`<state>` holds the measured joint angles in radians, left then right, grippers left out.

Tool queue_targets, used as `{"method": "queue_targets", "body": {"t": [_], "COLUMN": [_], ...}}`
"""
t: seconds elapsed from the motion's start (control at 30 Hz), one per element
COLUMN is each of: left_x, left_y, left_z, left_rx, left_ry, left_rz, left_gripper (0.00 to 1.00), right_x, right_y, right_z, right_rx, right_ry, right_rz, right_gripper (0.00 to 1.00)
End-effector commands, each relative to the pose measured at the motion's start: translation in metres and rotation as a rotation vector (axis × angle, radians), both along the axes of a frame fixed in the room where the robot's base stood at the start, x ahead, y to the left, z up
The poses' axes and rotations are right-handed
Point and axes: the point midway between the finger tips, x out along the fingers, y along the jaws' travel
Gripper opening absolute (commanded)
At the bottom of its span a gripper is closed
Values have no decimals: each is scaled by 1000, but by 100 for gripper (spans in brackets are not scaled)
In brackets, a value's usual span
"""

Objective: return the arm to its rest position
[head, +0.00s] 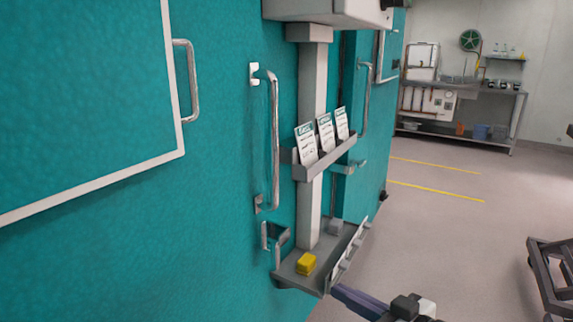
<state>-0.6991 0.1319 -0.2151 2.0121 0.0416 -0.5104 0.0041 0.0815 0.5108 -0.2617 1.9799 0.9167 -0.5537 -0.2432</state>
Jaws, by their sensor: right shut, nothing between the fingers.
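My right gripper (350,298) shows at the bottom edge of the head view, with its dark body and a pale arm part behind it. Its long purple-grey fingers are shut and empty, pointing left toward the front corner of a grey lower shelf. In the picture the fingertips lie close to this shelf's corner; I cannot tell whether they touch it. Most of the right arm is outside the view. My left gripper and arm are not in view.
A teal chamber wall with metal handles (274,140) fills the left. A dark cart (548,275) stands right; open floor (440,230) lies between.

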Motion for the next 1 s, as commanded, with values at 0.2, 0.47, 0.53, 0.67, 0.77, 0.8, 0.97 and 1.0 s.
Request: {"method": "queue_targets", "body": {"t": [0.2,0.47,0.53,0.67,0.77,0.8,0.97,1.0], "left_x": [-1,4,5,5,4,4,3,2], "left_y": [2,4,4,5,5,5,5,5], "left_z": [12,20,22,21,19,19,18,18], "left_rx": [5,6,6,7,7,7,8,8], "left_ry": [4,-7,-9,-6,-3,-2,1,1], "left_rz": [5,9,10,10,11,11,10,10], "left_gripper": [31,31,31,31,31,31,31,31], "right_x": [-94,-212,-230,-244,-245,-244,-244,-244], "right_y": [-3,-14,-16,-18,-18,-18,-18,-18], "right_z": [-142,-231,-240,-247,-248,-248,-248,-248], "right_rx": [-86,-221,-246,-266,-270,-269,-270,-269], "right_ry": [253,459,486,505,506,506,505,506], "right_rz": [-169,-294,-307,-318,-319,-318,-317,-317], "right_gripper": [0,0,0,0,0,0,0,0]}}
